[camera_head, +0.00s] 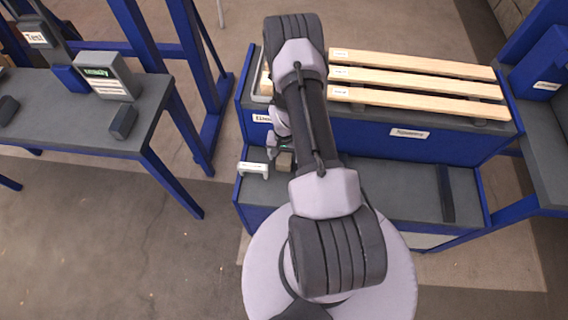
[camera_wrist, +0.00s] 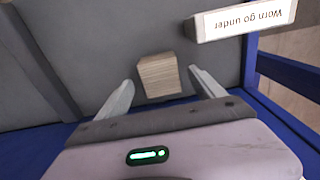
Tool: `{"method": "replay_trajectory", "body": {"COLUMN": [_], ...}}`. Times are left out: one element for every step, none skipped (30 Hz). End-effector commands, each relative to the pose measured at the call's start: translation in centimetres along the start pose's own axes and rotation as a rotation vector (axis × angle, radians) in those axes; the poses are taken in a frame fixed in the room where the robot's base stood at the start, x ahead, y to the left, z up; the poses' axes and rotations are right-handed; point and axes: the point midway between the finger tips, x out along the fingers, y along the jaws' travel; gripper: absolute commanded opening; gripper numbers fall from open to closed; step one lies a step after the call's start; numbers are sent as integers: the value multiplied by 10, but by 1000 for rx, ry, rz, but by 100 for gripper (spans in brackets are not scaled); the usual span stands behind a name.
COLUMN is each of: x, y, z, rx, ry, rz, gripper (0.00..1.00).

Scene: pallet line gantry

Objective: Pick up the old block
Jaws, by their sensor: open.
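A small wooden block (camera_wrist: 159,76) lies on the grey lower shelf in the wrist view, its grain showing. It also shows in the head view (camera_head: 285,161), small and brownish, just beside my arm. My gripper (camera_wrist: 160,85) is open, with one pale finger on each side of the block and the block between and slightly beyond the fingertips. I cannot tell whether the fingers touch it. In the head view my arm and wrist hide most of the gripper.
A white label reading "Worn go under" (camera_wrist: 243,19) stands by the block; its holder shows in the head view (camera_head: 254,168). Wooden slats (camera_head: 415,75) lie on the upper bench (camera_head: 375,135). A side table (camera_head: 60,108) is at left.

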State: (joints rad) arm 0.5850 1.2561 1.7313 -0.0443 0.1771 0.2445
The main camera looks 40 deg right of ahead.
Motion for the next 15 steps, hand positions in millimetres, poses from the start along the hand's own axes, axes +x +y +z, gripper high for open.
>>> {"method": "replay_trajectory", "body": {"x": [17,23,31,34,36,36,35,34,33,33,33,33,33,33,33], "y": [0,0,0,0,0,0,0,0,0,0,0,0,0,0,0], "z": [1,2,2,1,1,1,1,1,1,1,1,1,1,1,1], "rx": [0,0,0,0,0,0,0,0,0,0,0,0,0,0,0], "ry": [-2,-2,-3,-2,-1,-1,0,0,0,0,0,-1,-1,-1,-1], "rz": [1,1,1,1,0,0,0,0,0,0,0,0,0,0,0], "gripper": [78,78,78,78,78,78,78,78,78,78,74,66,60,55,47]}}
